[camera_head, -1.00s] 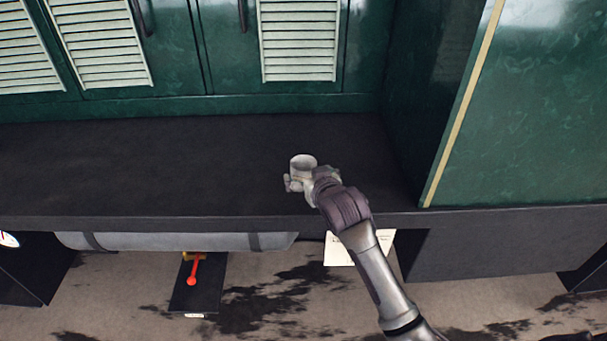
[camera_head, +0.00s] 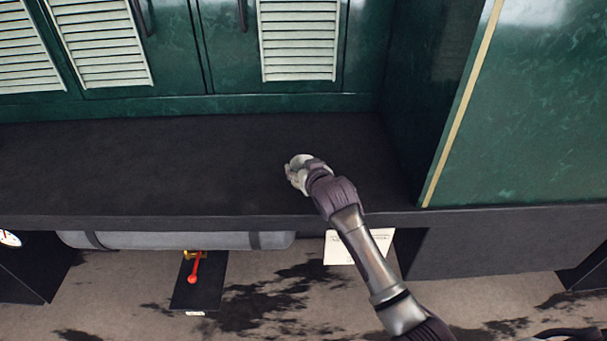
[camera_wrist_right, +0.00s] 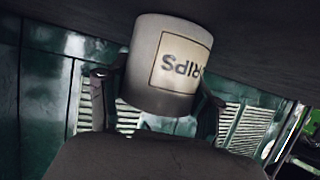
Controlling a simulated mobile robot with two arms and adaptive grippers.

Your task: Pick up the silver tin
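The silver tin (camera_wrist_right: 152,88) is a pale grey cylinder with a cream label; the letters "RIPS" appear inverted in the right wrist view. It sits between the two dark fingers of my right gripper (camera_wrist_right: 160,98), which touch its sides. In the head view the hand of my right gripper (camera_head: 298,176) hides most of the tin (camera_head: 299,159) above the dark shelf. I cannot tell whether the tin's base touches the shelf. My left gripper is not in view.
The dark shelf (camera_head: 150,165) is clear to the left. Green cupboards with louvred panels (camera_head: 300,40) stand behind it, and a green partition (camera_head: 530,110) rises at the right. Below are a grey cylinder (camera_head: 170,240), a red lever (camera_head: 194,270) and a white paper (camera_head: 345,250).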

